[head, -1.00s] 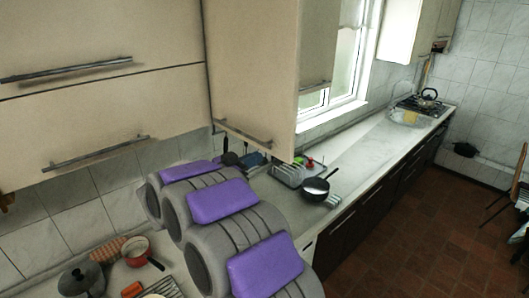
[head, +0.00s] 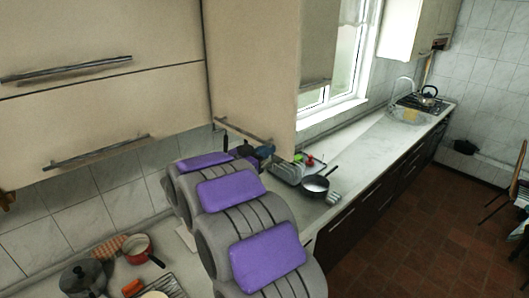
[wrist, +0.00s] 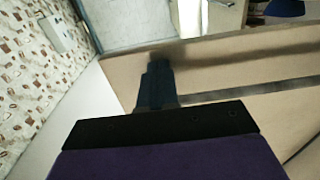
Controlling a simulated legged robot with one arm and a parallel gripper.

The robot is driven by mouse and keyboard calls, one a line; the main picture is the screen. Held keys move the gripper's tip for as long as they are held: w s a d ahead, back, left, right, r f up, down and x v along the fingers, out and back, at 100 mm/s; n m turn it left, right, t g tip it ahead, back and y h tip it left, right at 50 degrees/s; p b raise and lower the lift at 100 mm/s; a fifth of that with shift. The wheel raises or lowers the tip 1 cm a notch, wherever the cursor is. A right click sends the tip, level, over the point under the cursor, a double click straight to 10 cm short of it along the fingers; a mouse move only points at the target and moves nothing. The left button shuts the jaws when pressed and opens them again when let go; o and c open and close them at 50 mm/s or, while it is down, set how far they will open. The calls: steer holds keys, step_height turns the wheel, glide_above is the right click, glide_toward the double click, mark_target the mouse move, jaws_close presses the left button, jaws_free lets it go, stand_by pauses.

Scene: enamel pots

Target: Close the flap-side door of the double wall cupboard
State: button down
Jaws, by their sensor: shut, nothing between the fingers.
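In the head view the flap-side door (head: 245,70) of the wall cupboard is a beige panel right of the flaps, at an angle to them, so it appears open. Its bar handle (head: 243,132) runs along its lower edge. A narrower panel (head: 321,45) with its own handle stands to its right; I cannot tell how far that one is open. My gripper (wrist: 155,85) is shut and empty, its dark fingers beside a beige panel (wrist: 230,75) in the wrist view. In the head view my gripper (head: 262,151) is just below the door's lower edge, partly hidden; contact is unclear.
Two flap fronts (head: 100,105) with bar handles are at the left. Below stand a grey pot (head: 82,279) and a red pan (head: 137,248). A dark pan (head: 315,186) sits on the counter (head: 365,150) running right to the stove.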

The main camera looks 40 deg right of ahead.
steer(key=w+d+n+t+y+b, duration=0.2)
steer(key=w+d+n+t+b, duration=0.1)
steer(key=d, duration=0.5)
steer(key=w+d+n+t+y+b, duration=0.3)
steer(key=w+d+t+b, duration=0.2)
steer(key=d+b, duration=0.3)
steer(key=w+d+n+t+y+b, duration=0.2)
steer(key=w+d+n+t+b, duration=0.1)
steer(key=d, duration=0.7)
steer(key=w+t+b, duration=0.1)
steer(key=w+b, duration=0.1)
steer(key=w, duration=0.1)
steer(key=shift+d+r+t+b, duration=0.2)
steer(key=shift+d+t+b, duration=0.1)
steer(key=shift+t, duration=0.1)
